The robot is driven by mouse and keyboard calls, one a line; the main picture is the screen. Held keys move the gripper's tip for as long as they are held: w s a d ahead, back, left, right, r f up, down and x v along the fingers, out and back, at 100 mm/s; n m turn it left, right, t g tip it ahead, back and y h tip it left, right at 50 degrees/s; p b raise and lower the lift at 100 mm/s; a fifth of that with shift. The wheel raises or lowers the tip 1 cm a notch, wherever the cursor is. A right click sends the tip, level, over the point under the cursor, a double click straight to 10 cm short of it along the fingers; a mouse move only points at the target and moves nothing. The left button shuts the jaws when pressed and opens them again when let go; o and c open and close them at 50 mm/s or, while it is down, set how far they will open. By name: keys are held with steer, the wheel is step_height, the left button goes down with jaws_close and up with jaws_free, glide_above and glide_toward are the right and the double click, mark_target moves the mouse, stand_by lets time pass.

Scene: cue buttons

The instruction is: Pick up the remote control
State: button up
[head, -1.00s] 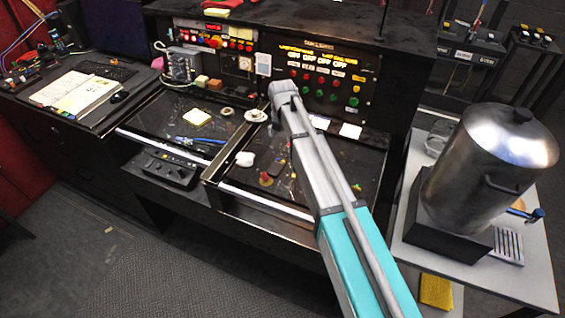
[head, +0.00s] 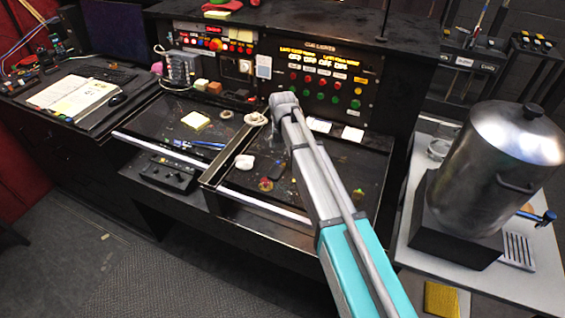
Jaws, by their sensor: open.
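A small dark oblong object (head: 276,170), possibly the remote control, lies on the black desk (head: 340,185) just left of my arm. It is too small and dark to be sure. My arm reaches up from the lower right over the desk, and its far visible joint stands in front of the control panel. My gripper does not show; it seems hidden behind or below that joint. The arm covers part of the desk's right section.
A white lump (head: 244,162) and a small red-and-green item (head: 266,184) lie near the dark object. Pale rings (head: 255,119), a sticky-note pad (head: 196,120) and blue pens (head: 208,145) are further left. A large metal urn (head: 495,175) stands right.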

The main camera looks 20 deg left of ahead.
mark_target(283, 161)
steer(key=shift+f, duration=0.1)
steer(key=f+b, duration=0.3)
steer(key=shift+s+f, duration=0.15)
steer(key=shift+s, duration=0.15)
steer(key=shift+f+b, duration=0.9)
steer(key=shift+b, duration=0.25)
steer(key=shift+d, duration=0.1)
steer(key=c, duration=1.3)
steer(key=shift+r, duration=0.2)
